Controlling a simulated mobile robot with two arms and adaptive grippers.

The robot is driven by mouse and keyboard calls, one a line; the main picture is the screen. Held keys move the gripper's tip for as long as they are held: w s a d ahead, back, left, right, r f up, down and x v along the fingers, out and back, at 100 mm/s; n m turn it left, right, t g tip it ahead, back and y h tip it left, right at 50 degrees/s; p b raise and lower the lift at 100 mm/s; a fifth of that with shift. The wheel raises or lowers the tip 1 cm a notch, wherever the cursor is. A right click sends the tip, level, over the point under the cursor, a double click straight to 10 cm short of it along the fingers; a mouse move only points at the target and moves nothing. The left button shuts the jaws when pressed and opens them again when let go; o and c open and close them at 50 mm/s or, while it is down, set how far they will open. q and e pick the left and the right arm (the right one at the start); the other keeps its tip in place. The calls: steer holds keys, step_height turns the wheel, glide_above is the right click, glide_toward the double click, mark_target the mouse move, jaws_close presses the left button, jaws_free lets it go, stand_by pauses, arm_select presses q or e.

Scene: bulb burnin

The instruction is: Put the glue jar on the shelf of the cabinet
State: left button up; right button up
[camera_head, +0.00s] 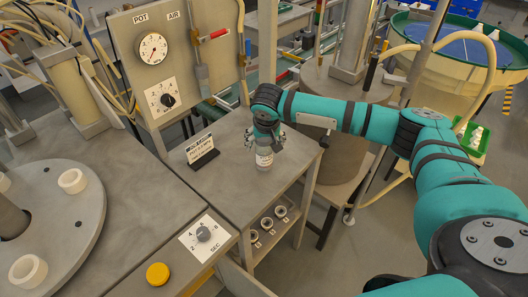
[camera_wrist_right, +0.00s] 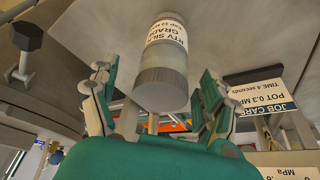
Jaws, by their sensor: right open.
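The glue jar (camera_head: 264,159), grey with a white printed label, stands upright on the grey cabinet top (camera_head: 235,175). It also shows in the right wrist view (camera_wrist_right: 163,65), upside down. My right gripper (camera_head: 265,141) is over the jar's upper part. In the right wrist view its open fingers (camera_wrist_right: 158,88) are on either side of the jar, with gaps visible on both sides. The cabinet's shelf (camera_head: 289,238) lies below the top, its front open. My left gripper is not in view.
A job card on a black stand (camera_head: 201,149) is on the cabinet top, left of the jar. Several small round cups (camera_head: 267,223) sit under the top. A dial panel (camera_head: 203,234) and yellow button (camera_head: 158,273) are on the left bench.

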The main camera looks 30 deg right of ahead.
steer(key=shift+p+x, duration=0.5)
steer(key=shift+x, duration=1.9)
steer(key=shift+w+a+r, duration=0.1)
steer(key=shift+w, duration=0.1)
steer(key=c, duration=1.5)
steer(key=shift+c, duration=0.8)
steer(key=shift+r, duration=0.15)
